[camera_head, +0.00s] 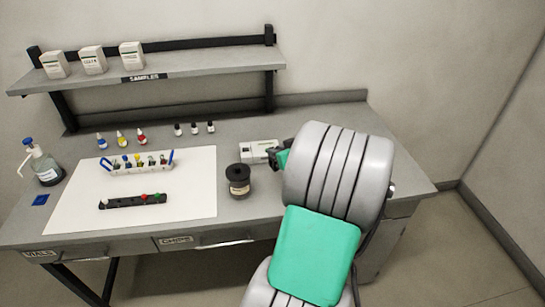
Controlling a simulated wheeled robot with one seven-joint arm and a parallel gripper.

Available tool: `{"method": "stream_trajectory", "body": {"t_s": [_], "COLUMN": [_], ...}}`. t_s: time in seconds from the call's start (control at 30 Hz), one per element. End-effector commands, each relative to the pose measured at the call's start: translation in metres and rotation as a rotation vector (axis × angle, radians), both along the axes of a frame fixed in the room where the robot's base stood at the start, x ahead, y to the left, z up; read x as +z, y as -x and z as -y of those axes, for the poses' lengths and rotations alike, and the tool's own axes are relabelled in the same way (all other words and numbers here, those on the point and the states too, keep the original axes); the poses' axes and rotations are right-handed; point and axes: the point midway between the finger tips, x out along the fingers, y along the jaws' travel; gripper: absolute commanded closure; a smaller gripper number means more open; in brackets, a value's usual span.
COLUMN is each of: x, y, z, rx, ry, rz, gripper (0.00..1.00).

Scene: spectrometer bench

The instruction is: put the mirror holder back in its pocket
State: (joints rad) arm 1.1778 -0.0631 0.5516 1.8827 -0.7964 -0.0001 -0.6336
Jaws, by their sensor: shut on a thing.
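My gripper (273,156) is at the right side of a small white instrument box (256,151) on the bench. My arm hides much of the gripper from this side. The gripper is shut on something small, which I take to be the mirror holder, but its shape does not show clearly. I cannot tell whether it touches the box. The mirror holder's pocket cannot be made out in this view.
A black jar (238,181) stands just left of my arm. A white mat (190,190) bears a vial rack (140,169) and a dark strip (132,201). Several small bottles stand behind it. A shelf (180,66) with white boxes is above. The bench's right end is clear.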

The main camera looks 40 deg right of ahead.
Motion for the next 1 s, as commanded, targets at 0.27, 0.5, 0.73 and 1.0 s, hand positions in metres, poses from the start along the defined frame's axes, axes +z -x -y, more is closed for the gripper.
{"method": "stream_trajectory", "body": {"t_s": [0.27,0.5,0.73,1.0], "x": [-0.034,-0.057,-0.06,-0.059], "y": [-0.02,-0.02,-0.02,-0.02], "z": [0.011,0.011,0.011,0.011], "rx": [-0.002,-0.001,-0.001,-0.001], "ry": [-0.003,0.002,0.002,0.002], "rz": [-0.001,0.003,0.003,0.002], "gripper": [1.0,1.0,1.0,0.61]}}
